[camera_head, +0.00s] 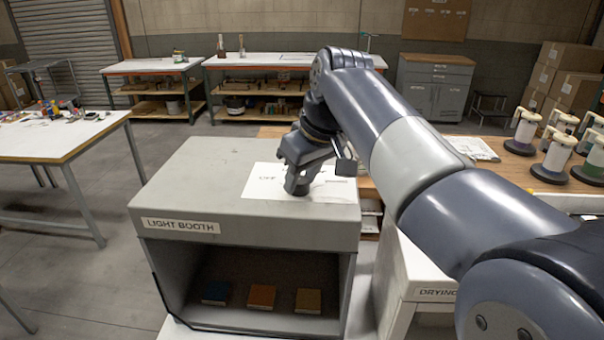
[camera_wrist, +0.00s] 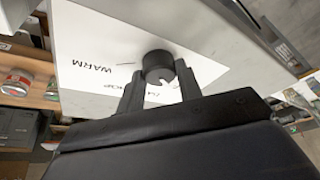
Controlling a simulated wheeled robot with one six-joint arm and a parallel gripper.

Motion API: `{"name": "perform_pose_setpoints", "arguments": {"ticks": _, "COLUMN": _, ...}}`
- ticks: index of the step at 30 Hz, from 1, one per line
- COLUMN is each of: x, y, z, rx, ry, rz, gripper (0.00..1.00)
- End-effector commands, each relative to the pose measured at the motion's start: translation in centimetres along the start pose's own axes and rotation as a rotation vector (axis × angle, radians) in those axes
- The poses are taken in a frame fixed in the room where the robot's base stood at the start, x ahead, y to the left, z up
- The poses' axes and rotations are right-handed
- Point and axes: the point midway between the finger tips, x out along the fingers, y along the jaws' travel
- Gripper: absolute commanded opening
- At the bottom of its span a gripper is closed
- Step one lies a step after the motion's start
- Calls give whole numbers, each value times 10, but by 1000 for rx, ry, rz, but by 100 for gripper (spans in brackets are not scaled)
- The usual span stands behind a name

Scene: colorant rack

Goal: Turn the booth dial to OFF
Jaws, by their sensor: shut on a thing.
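The grey light booth (camera_head: 180,195) stands in front of me in the head view, with a white label plate (camera_head: 255,190) on its top. The letters OFF show at the plate's left side in the head view. My gripper (camera_head: 297,188) points down onto the plate and hides the dial there. In the wrist view the dial is a dark round knob (camera_wrist: 157,64) between the fingertips of my gripper (camera_wrist: 160,82), which is shut on it. WARM is printed to the left of the knob. Another label is partly hidden by the fingers. The dial's pointing direction cannot be made out.
Blue, orange and yellow-brown panels (camera_head: 262,297) lie inside the booth. A drying cabinet (camera_head: 425,290) stands close on the right, below my arm. A wooden bench (camera_head: 515,165) with several colorant containers is at the right. A white table (camera_head: 60,140) stands at the left.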

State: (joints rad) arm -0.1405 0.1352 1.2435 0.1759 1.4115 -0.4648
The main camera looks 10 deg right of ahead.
Motion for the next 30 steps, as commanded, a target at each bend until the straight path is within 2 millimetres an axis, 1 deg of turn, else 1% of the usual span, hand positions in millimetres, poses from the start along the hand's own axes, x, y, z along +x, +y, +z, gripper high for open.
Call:
{"name": "perform_pose_setpoints", "arguments": {"ticks": 7, "x": -1, "y": 0, "z": -1, "rx": -1, "ry": 4, "rz": 1, "gripper": 11}}
{"name": "perform_pose_setpoints", "arguments": {"ticks": 8, "x": -1, "y": 0, "z": -1, "rx": -1, "ry": 4, "rz": 1, "gripper": 35}}
{"name": "perform_pose_setpoints", "arguments": {"ticks": 15, "x": -1, "y": 0, "z": 0, "rx": 0, "ry": 2, "rz": 1, "gripper": 55}}
{"name": "perform_pose_setpoints", "arguments": {"ticks": 22, "x": -1, "y": 0, "z": 0, "rx": 0, "ry": 1, "rz": 1, "gripper": 56}}
{"name": "perform_pose_setpoints", "arguments": {"ticks": 24, "x": -3, "y": 0, "z": 0, "rx": 0, "ry": 1, "rz": 1, "gripper": 56}}
{"name": "perform_pose_setpoints", "arguments": {"ticks": 26, "x": -9, "y": 0, "z": -1, "rx": 0, "ry": 3, "rz": 2, "gripper": 56}}
{"name": "perform_pose_setpoints", "arguments": {"ticks": 29, "x": -24, "y": 1, "z": -1, "rx": 0, "ry": 5, "rz": 3, "gripper": 56}}
{"name": "perform_pose_setpoints", "arguments": {"ticks": 30, "x": -32, "y": 0, "z": 0, "rx": 1, "ry": 4, "rz": 3, "gripper": 56}}
